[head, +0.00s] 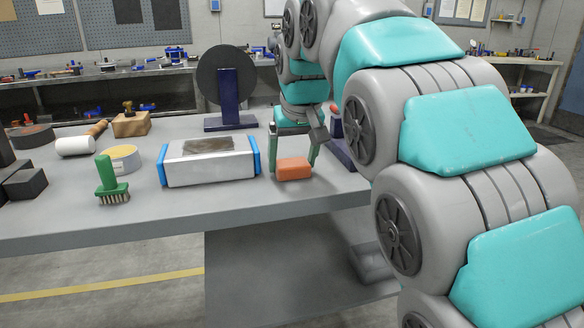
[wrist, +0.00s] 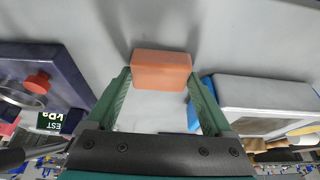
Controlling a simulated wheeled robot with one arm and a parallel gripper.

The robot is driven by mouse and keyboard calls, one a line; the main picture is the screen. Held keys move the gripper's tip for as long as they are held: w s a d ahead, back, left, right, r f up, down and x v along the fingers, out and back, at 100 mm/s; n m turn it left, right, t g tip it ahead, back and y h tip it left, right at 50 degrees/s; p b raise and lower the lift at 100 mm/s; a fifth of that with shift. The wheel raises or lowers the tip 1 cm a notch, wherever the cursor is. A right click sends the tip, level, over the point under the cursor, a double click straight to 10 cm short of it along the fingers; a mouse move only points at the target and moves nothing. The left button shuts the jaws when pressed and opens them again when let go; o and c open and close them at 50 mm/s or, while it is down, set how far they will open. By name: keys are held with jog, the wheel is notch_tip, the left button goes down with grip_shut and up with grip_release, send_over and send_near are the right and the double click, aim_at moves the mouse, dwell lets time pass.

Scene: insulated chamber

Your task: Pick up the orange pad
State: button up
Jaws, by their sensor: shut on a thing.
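The orange pad (head: 293,169) is a small rounded block at the front of the grey table, right of the silver box with blue ends. My gripper (head: 294,165) reaches down over it from behind, with one green finger on each side. In the wrist view the pad (wrist: 161,70) sits between the tips of the green fingers of my gripper (wrist: 160,82), which are shut on it. In the head view the pad looks to be at about table height; I cannot tell whether it touches the top.
The silver box (head: 208,162) stands close left of the pad. A dark disc on a stand (head: 226,76) is behind. The table's front strip (head: 200,205) is clear.

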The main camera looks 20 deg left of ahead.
aim_at(290, 159)
jog(key=shift+r, duration=0.1)
jog(key=shift+r, duration=1.6)
jog(key=shift+s, duration=0.2)
jog(key=s+d+r+b, duration=0.1)
jog(key=s+d, duration=0.3)
jog(key=s, duration=1.1)
jog(key=shift+d+r+b, duration=0.15)
jog(key=shift+r+b, duration=0.15)
jog(key=shift+b, duration=0.6)
jog(key=o, duration=0.9)
jog(key=c, duration=0.6)
jog(key=shift+s, duration=0.1)
